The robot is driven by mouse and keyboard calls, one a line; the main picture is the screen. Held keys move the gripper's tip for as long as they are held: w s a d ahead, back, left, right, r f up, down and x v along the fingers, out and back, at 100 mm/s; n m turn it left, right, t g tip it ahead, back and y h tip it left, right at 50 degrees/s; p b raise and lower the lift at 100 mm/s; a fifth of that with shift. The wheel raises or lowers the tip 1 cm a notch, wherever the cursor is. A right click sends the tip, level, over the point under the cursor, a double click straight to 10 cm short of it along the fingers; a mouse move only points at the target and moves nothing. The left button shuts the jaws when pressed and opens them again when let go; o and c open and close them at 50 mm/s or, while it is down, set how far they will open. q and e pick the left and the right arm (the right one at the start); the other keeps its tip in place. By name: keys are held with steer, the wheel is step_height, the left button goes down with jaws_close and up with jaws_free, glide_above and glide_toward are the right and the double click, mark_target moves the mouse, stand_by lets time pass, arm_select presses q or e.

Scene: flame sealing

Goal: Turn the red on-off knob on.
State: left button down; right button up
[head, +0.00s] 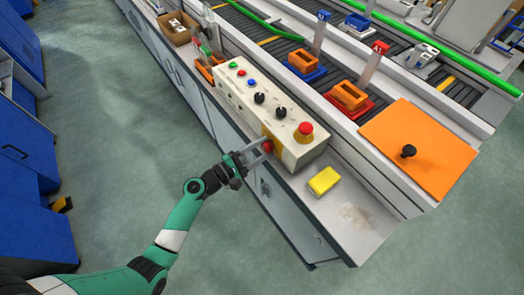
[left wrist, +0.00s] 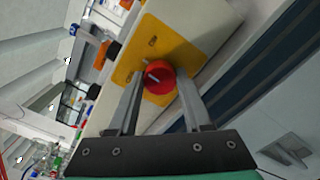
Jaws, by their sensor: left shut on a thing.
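The red knob (head: 267,146) sits on a yellow plate on the front face of the cream control box (head: 232,104). In the left wrist view the red knob (left wrist: 158,78) shows a pale line on its face, running at a slant. My left gripper (head: 257,153) is at the knob, with its two fingers (left wrist: 160,85) on either side of it. The fingers are shut on the knob. My right gripper is in neither view.
A red mushroom button (head: 305,131) stands on top of the box, with black dials and small coloured buttons along it. A yellow sponge (head: 324,180) lies on the bench to the right. An orange board (head: 425,150) with a black knob lies beyond. The floor is clear.

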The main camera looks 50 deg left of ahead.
arm_select(q)
steer(key=m+b, duration=0.2)
steer(key=m, duration=0.2)
steer(key=shift+f+m, duration=0.15)
steer(key=shift+m, duration=0.15)
steer(key=shift+m+b, duration=0.95)
steer(key=shift+m, duration=0.55)
steer(key=shift+c, duration=1.7)
jaws_free()
steer(key=s+a+p, duration=0.1)
steer(key=s, duration=1)
steer(key=shift+s+a+p, duration=0.2)
steer(key=shift+s+p, duration=0.1)
steer(key=shift+p, duration=0.05)
